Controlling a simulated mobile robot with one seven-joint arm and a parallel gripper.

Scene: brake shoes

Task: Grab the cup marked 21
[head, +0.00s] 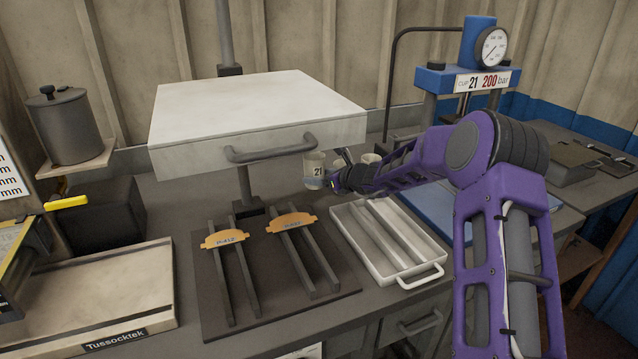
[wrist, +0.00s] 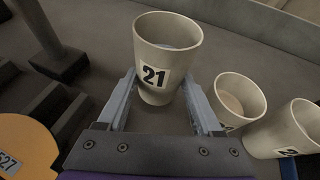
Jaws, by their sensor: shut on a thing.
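The cup marked 21 (head: 315,168) is a cream cup with a black number on a white label. It also shows in the wrist view (wrist: 168,52), upright between the two fingers. My gripper (head: 333,180) is shut on it, with a finger on each side of its lower part; the wrist view shows the fingers (wrist: 160,100) too. In the head view the cup is just below the front edge of the white box, near its handle. Whether its base touches the bench cannot be told.
The white box (head: 255,110) with a handle overhangs closely. A white tray (head: 345,225) and dark rails with orange shoes (head: 225,239) lie in front.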

